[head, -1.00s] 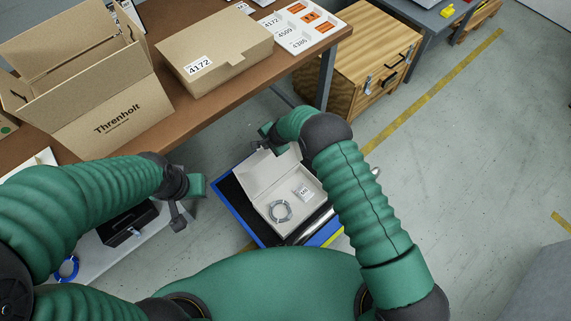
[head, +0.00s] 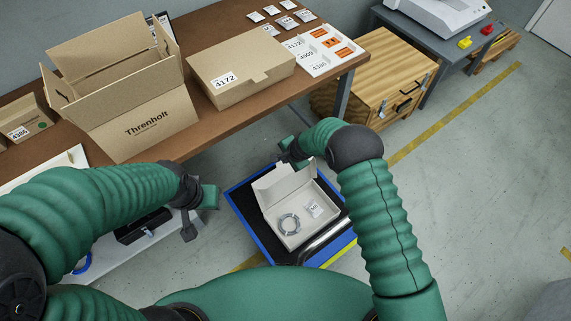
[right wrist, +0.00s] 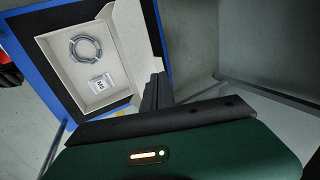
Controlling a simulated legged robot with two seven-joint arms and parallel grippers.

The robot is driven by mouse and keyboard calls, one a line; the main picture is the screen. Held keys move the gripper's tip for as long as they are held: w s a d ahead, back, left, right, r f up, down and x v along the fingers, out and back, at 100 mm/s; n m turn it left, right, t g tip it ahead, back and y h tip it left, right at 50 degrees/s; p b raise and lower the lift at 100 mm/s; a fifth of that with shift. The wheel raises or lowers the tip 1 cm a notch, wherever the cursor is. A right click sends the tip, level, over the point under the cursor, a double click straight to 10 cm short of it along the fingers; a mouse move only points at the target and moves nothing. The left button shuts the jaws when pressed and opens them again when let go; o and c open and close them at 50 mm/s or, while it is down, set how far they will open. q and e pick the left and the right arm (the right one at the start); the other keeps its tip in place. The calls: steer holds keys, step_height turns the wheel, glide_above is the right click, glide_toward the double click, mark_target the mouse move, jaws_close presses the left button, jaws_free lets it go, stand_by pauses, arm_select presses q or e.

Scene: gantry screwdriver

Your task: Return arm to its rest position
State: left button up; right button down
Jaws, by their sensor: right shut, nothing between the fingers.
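My right arm reaches forward in the head view and bends at a dark elbow. Its gripper (head: 290,152) is just beyond the far edge of an open light-grey box, apart from the box's contents. In the right wrist view its dark fingers (right wrist: 156,92) are together and empty, beside the box's flap. The box (head: 270,188) holds a grey ring (head: 289,224) and a small white labelled packet (head: 313,208). My left gripper (head: 193,212) hangs at the left, beside the table edge; its finger gap is unclear.
The grey box stands on a blue-framed cart with a black top (head: 240,205). A brown table (head: 235,118) carries a Threnholt carton (head: 145,125), a closed carton marked 4172 (head: 245,75) and a label sheet. A wooden crate (head: 375,75) stands beyond. Floor at the right is clear.

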steer(key=s+d+r+n+h, duration=0.1)
steer(key=s+d+r+n, duration=0.1)
steer(key=s+d+r, duration=0.45)
steer(key=s+d+r+n, duration=0.1)
steer(key=d+r+n, duration=0.2)
steer(key=r, duration=0.7)
steer(key=s+d+r+n+g+h, duration=0.1)
steer(key=s+d+r+n, duration=0.3)
steer(key=s, duration=0.5)
steer(key=s+d+r+n+h, duration=0.1)
steer(key=s+d+r, duration=0.2)
steer(key=s+d, duration=0.45)
arm_select(q)
steer(key=w+p+v, duration=0.2)
steer(key=p+v, duration=0.6)
steer(key=p, duration=0.1)
steer(key=w+r+p+v, duration=0.1)
steer(key=w+p+v, duration=0.1)
steer(key=p+v, duration=0.6)
steer(key=shift+w+r+p, duration=0.2)
steer(key=shift+r+p, duration=0.15)
steer(key=shift+r, duration=0.35)
arm_select(e)
steer(key=w+a+v, duration=0.1)
steer(key=w+v, duration=0.1)
steer(key=v, duration=1.4)
steer(key=shift+r+n+g, duration=0.3)
steer(key=shift+r, duration=0.35)
